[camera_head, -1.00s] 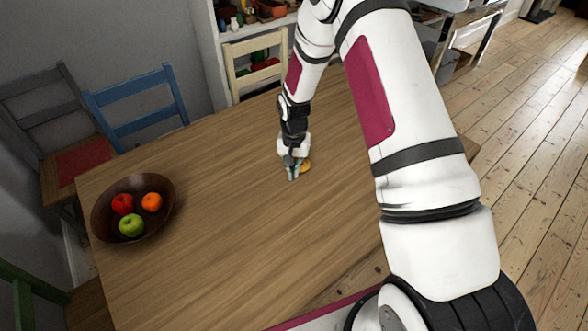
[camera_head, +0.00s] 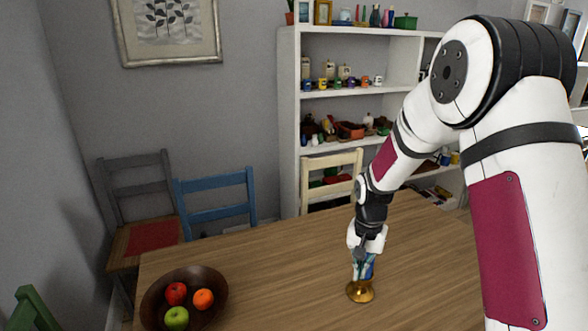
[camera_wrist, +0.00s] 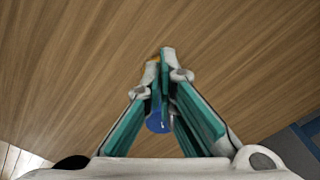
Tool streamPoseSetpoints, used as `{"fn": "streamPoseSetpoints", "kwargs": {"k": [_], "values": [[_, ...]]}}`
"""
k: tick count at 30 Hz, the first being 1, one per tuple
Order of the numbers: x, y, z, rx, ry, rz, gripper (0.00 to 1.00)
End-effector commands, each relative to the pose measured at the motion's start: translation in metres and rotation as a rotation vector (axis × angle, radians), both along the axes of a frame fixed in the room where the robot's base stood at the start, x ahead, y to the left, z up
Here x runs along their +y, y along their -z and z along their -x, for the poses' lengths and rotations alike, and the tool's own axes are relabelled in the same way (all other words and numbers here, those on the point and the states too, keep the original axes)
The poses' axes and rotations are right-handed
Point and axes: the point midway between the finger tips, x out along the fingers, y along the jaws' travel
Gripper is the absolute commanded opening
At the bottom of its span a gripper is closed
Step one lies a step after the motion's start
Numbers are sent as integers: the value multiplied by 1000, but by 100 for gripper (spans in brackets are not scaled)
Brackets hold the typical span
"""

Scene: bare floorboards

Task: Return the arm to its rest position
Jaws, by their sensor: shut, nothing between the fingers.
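My gripper (camera_head: 362,276) points down over the wooden table, its teal fingers closed together with nothing held between them. In the wrist view the fingertips (camera_wrist: 161,60) meet above the tabletop.
A dark bowl (camera_head: 218,299) with a red apple, a green apple and an orange sits at the table's left. Blue (camera_head: 217,212), cream (camera_head: 331,162) and grey chairs stand along the far side, before a full white shelf (camera_head: 289,130). The table (camera_head: 285,275) between bowl and gripper is clear.

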Motion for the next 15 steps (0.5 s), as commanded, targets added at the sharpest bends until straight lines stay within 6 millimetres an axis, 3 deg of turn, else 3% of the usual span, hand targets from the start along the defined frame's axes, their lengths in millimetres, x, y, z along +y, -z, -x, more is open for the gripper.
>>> {"fn": "streamPoseSetpoints", "kwargs": {"k": [8, 15], "values": [[4, -105, 37, -95, -115, 29, 0], [8, -179, 90, -174, -218, 56, 0]]}}
